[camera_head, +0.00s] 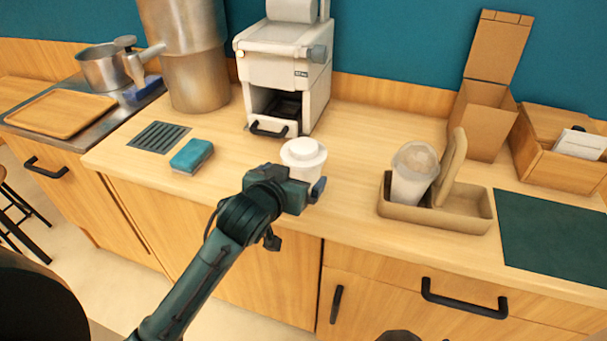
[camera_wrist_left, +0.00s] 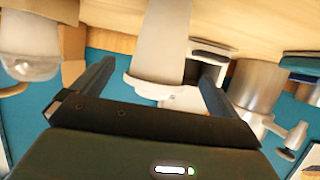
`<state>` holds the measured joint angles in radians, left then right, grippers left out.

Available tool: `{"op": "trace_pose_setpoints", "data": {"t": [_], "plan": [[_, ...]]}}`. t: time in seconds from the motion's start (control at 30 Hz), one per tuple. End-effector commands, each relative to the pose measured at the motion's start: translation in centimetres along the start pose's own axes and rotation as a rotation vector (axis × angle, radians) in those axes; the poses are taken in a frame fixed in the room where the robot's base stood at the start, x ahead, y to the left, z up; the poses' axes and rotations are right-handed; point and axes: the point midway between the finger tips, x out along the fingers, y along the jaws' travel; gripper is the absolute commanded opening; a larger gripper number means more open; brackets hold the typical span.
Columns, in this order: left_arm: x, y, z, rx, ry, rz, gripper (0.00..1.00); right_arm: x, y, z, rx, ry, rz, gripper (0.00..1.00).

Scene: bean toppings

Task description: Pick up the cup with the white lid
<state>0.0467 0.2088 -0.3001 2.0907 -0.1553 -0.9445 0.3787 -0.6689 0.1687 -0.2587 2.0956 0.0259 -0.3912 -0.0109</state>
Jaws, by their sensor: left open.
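The cup with the white lid (camera_head: 303,152) stands upright on the wooden counter, in front of the white machine. My left gripper (camera_head: 300,187) is open at the near side of the cup and hides its lower part. In the left wrist view, which is upside down, the pale cup (camera_wrist_left: 165,40) shows between the two spread fingers (camera_wrist_left: 155,88), its lid pointing down the picture. I cannot tell whether either finger touches it. My right gripper is not in view.
A clear-lidded cup (camera_head: 408,185) stands in a cardboard carrier (camera_head: 455,214) to the right. The white machine (camera_head: 287,50) is behind. A blue-green sponge (camera_head: 192,156) and a drain grate (camera_head: 158,137) lie left. A dark green mat (camera_head: 550,235) lies far right.

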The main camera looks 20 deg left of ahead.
Motion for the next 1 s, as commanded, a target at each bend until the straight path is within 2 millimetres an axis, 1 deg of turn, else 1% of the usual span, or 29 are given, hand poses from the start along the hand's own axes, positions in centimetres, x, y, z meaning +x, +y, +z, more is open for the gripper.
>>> {"op": "trace_pose_setpoints", "data": {"t": [0.13,0.2,0.3,0.57,0.67,1.0], "plan": [[2.3,0.0,-0.6,0.000,0.000,-0.001,0.99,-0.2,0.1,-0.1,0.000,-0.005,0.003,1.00],[3.3,0.0,-0.5,0.000,0.000,0.000,0.99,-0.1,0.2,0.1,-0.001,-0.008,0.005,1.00],[4.2,0.0,-0.4,0.001,-0.001,0.000,0.99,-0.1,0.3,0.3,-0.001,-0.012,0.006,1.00],[4.5,0.1,-0.4,0.000,0.001,0.001,0.99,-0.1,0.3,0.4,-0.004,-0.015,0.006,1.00],[4.5,0.1,-0.4,0.000,0.000,0.001,0.92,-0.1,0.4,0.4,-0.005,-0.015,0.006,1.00],[4.5,0.0,-0.4,0.000,0.000,0.000,0.65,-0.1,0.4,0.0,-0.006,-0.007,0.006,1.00]]}}
